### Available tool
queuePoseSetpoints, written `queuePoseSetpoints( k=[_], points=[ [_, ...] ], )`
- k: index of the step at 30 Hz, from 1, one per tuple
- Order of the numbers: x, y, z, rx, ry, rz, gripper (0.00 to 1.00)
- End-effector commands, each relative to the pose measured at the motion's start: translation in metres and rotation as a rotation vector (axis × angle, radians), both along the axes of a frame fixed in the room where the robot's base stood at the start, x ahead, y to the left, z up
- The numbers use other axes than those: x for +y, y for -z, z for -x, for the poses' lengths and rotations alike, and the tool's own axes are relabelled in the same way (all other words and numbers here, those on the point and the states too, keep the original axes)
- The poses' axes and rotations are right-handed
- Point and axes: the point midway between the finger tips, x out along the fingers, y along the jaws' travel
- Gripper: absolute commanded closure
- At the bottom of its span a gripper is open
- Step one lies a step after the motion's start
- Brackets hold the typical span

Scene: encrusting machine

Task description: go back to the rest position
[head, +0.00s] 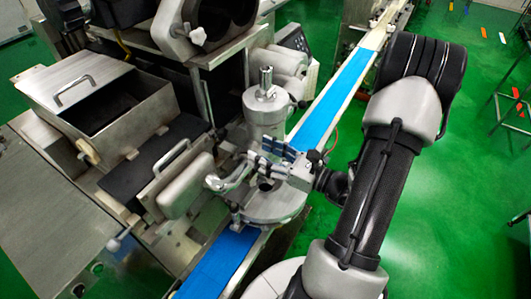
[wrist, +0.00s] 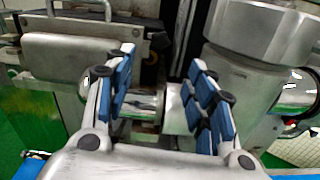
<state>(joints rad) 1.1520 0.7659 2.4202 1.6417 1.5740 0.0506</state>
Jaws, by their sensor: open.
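My gripper (head: 279,156) is at the front of the encrusting machine, just below the upright metal cylinder (head: 268,103) and above the round metal base (head: 272,207). In the wrist view my gripper (wrist: 165,95) has its two blue-padded fingers spread apart, with a gap between them. A metal part (wrist: 178,112) shows through this gap, beyond or between the fingers; I cannot tell whether anything touches it. A curved metal handle (head: 228,178) sits just left of my gripper in the head view.
A blue conveyor belt (head: 335,95) runs under the machine head. A lidded steel hopper (head: 108,98) and a steel box with a handle (head: 182,178) stand to the left. Open green floor (head: 445,220) lies to the right of my arm.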

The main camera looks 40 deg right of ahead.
Motion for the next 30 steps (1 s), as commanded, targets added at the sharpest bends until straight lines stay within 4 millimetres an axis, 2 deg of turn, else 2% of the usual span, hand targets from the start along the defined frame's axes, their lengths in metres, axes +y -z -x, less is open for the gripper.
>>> queuePoseSetpoints(
  k=[17, 20, 23, 26, 27, 30],
  points=[
    [-0.001, 0.0, 0.003, 0.0, -0.001, 0.0, 0.5],
    [0.007, -0.001, 0.001, 0.001, -0.031, 0.017, 0.5],
    [0.036, -0.005, -0.004, 0.003, -0.151, 0.092, 0.5],
    [0.087, -0.008, -0.003, 0.008, -0.367, 0.239, 0.5],
    [0.111, -0.008, 0.001, 0.009, -0.468, 0.317, 0.5],
    [0.162, -0.001, 0.019, 0.005, -0.721, 0.537, 0.5]
  ],
)
